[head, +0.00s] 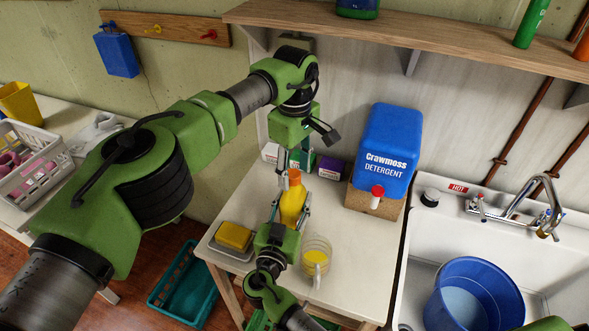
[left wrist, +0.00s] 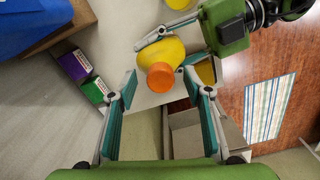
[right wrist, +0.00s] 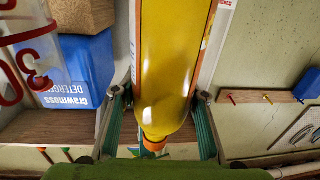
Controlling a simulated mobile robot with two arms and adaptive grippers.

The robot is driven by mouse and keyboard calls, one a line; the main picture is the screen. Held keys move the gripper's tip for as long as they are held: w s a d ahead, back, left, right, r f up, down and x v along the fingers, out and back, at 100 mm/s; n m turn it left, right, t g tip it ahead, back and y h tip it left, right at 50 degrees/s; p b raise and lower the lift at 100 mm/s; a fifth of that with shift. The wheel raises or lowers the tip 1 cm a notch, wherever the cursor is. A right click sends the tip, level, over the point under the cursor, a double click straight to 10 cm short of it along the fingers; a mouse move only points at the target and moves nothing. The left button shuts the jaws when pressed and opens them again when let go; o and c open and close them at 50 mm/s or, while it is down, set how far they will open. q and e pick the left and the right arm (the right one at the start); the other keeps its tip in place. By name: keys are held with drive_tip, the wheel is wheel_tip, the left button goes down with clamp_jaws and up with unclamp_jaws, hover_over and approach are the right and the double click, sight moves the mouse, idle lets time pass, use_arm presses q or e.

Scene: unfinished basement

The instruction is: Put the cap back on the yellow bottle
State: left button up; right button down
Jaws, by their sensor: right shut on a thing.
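The yellow bottle (head: 291,206) stands upright over the white table, with the orange cap (head: 294,177) at its top. My right gripper (right wrist: 158,100) is shut on the bottle's body, one finger on each side; its fingers also show around the bottle in the head view. My left gripper (left wrist: 159,88) is above the bottle, pointing down. Its fingers are apart, on either side of the cap (left wrist: 161,77) in the left wrist view, with gaps between. The cap appears to sit on the bottle's neck; whether it is fully seated I cannot tell.
A clear measuring cup (head: 316,256) with yellow liquid stands by my right gripper. A yellow sponge (head: 234,236) lies on a dish at left. A blue detergent container (head: 386,150) and small boxes (head: 330,168) stand behind. The sink (head: 415,270) is right. The table's front right is clear.

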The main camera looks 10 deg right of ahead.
drive_tip(key=shift+f, duration=0.1)
use_arm(q)
wheel_tip(320, 180, up, 8)
drive_tip(key=shift+f, duration=0.25)
use_arm(e)
drive_tip(key=c, duration=1.2)
unclamp_jaws()
drive_tip(key=shift+o, duration=0.2)
drive_tip(key=shift+s+a, duration=0.1)
drive_tip(key=v, duration=1.1)
drive_tip(key=shift+s, duration=0.35)
drive_tip(key=shift+a, duration=0.1)
